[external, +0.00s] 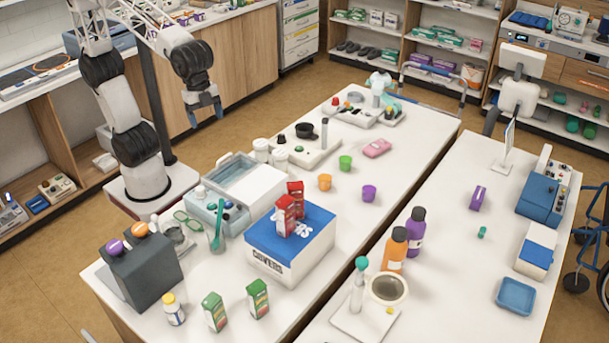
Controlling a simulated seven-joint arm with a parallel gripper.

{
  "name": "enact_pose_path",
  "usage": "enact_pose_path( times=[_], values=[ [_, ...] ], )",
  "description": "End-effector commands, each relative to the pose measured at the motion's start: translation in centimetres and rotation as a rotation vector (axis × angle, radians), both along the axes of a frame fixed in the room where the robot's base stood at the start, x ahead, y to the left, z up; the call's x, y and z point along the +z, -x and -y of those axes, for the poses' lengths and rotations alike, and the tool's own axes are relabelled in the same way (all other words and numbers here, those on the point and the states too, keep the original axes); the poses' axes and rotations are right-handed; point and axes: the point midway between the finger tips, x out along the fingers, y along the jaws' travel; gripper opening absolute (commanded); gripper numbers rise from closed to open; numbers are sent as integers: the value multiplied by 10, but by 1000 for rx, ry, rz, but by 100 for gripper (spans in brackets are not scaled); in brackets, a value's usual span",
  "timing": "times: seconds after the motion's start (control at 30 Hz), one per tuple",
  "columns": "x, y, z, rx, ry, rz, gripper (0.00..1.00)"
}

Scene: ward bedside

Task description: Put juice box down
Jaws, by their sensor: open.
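Two red juice boxes stand upright close together on the blue lid of a white box marked COVERS (268,262). The front red juice box (285,216) partly hides the rear red juice box (296,192). Two green-and-white juice boxes stand on the near end of the white table: the left green juice box (214,312) and the right green juice box (258,299). My gripper (205,117) is open and empty, pointing down. It is raised well away from all the juice boxes, up and left of them in the picture.
A dark container (143,270) with purple and orange caps and a white bottle (173,309) stand at the near left. Tall orange (394,250) and purple (415,231) bottles stand right of the COVERS box.

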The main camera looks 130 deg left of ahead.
Motion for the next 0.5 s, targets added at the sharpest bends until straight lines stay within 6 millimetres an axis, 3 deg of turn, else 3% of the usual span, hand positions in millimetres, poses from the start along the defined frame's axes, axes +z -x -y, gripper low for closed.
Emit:
enact_pose_path(
  times=[0.1,0.5],
  values=[
    [-9,40,1,50,9,18,76],
    [-55,156,3,221,43,69,76]
  ],
)
